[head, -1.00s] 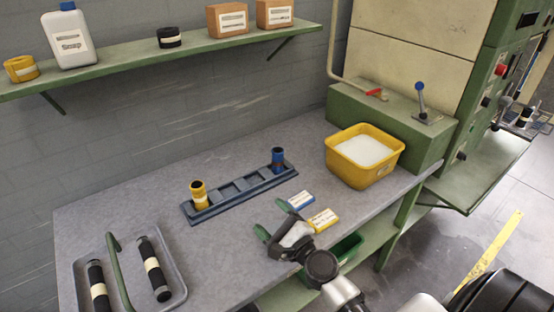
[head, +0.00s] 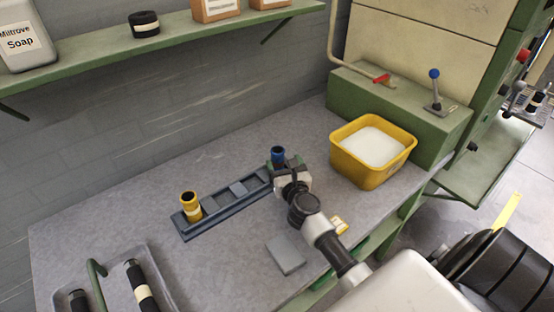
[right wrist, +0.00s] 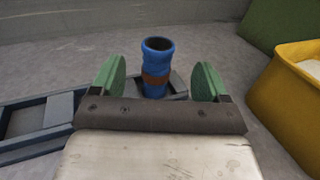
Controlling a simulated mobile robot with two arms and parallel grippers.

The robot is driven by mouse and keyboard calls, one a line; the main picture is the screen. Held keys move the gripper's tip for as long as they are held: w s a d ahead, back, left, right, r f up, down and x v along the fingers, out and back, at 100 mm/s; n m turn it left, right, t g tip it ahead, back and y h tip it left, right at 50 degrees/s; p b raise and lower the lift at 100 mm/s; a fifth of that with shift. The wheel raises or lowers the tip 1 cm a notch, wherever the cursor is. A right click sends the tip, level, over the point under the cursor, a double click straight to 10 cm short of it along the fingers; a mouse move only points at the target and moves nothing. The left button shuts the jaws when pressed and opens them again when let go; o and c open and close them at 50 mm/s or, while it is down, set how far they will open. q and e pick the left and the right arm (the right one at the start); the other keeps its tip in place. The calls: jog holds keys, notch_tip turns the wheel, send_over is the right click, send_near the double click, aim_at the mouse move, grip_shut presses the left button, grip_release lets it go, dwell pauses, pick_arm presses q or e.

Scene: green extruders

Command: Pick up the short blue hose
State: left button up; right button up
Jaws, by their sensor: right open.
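The short blue hose (head: 278,154) stands upright in the right end slot of a dark blue-grey rack (head: 225,222) on the table. It has a reddish-brown band, which shows in the right wrist view (right wrist: 157,66). My right gripper (head: 287,166) is at that end of the rack. In the right wrist view the green fingers of my right gripper (right wrist: 160,80) are open, one to each side of the hose, with gaps between. In the head view the gripper hides the hose's lower part. My left gripper is not in view.
A short yellow hose (head: 190,206) stands at the rack's left end. A yellow bin (head: 350,160) of white material is close to the right of my gripper. A grey tray (head: 165,290) with black hoses is at front left. A flat grey square (head: 286,254) lies in front.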

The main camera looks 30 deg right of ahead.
aim_at(280, 157)
jog(key=shift+w+d, duration=0.1)
jog(key=shift+w, duration=0.3)
jog(key=shift+w+d+f, duration=0.1)
jog(key=shift+w, duration=0.25)
jog(key=x, duration=0.3)
jog(key=b+x, duration=0.1)
jog(key=shift+w+f, duration=0.25)
jog(key=shift+w, duration=0.15)
jog(key=shift+s+r, duration=0.1)
jog(key=c, duration=1.1)
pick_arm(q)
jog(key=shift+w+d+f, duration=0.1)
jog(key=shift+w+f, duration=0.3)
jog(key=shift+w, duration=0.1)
